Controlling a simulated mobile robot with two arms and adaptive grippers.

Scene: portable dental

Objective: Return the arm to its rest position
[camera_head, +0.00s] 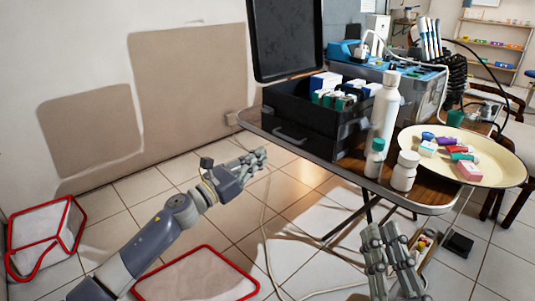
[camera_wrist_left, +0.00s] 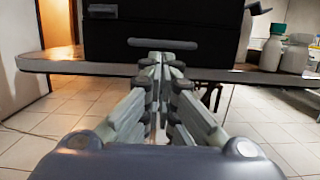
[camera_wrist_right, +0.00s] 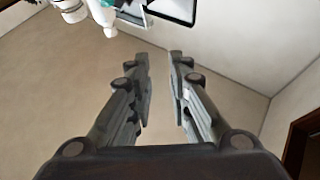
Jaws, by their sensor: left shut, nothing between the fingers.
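My left gripper (camera_head: 252,161) is stretched out in front of the table's left edge, in free air. In the left wrist view (camera_wrist_left: 165,65) its fingers are together with nothing between them, and they point at the front of the black case. My right gripper (camera_head: 388,232) is low at the front of the table, below its edge. In the right wrist view (camera_wrist_right: 162,58) its fingers stand apart with a gap and nothing between them.
The folding table (camera_head: 432,197) carries a black open case (camera_head: 291,135), a tall white bottle (camera_head: 384,110), two smaller bottles and a cream tray (camera_head: 505,170) with small coloured items. Red-framed bins (camera_head: 75,215) stand on the floor at left.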

